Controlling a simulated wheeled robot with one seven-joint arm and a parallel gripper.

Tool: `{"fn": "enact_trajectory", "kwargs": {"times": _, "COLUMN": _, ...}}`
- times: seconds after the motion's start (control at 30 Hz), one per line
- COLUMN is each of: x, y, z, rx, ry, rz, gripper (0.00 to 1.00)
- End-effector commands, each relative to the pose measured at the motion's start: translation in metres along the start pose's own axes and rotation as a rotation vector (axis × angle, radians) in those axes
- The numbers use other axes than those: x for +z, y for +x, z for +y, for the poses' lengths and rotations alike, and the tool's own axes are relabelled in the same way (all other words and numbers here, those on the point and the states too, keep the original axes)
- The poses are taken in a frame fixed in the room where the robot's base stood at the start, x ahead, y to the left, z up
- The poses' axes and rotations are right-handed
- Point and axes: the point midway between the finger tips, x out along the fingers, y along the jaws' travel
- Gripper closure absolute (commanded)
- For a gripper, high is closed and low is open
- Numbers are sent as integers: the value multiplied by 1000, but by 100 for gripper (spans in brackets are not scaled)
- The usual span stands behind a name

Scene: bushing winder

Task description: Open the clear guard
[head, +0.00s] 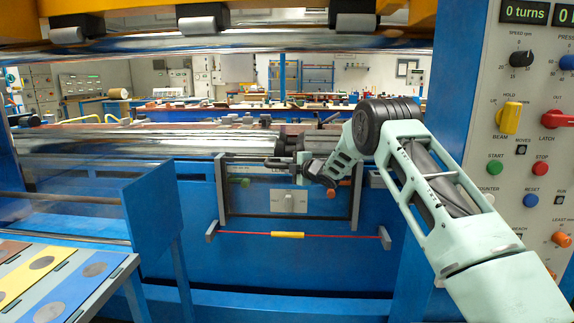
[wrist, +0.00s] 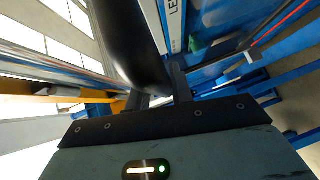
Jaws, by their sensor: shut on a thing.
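The clear guard (head: 262,178) is a see-through panel in a dark frame on the front of the blue machine, below the steel roller. My gripper (head: 301,167) is at the guard's upper edge, with my arm reaching in from the right. In the wrist view my gripper (wrist: 160,97) has its dark fingers closed around a thick black bar (wrist: 128,40), which looks like the guard's handle. The exact contact is hidden in the head view.
A red cord with a yellow sleeve (head: 288,234) stretches between two grey brackets below the guard. The steel roller (head: 140,144) lies behind it. A control panel (head: 530,130) stands at right. A blue-framed table with coloured plates (head: 50,272) stands at lower left.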

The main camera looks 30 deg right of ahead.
Motion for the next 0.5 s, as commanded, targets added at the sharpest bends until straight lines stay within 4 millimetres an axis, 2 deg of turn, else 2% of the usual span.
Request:
{"fn": "enact_trajectory", "kwargs": {"times": 0.03, "x": 2, "y": 1, "z": -12, "rx": -5, "ry": 1, "rz": -1, "gripper": 100}}
{"fn": "enact_trajectory", "kwargs": {"times": 0.1, "x": 2, "y": 2, "z": -15, "rx": -5, "ry": 1, "rz": -1, "gripper": 100}}
{"fn": "enact_trajectory", "kwargs": {"times": 0.5, "x": 3, "y": 2, "z": -17, "rx": -4, "ry": 0, "rz": -2, "gripper": 100}}
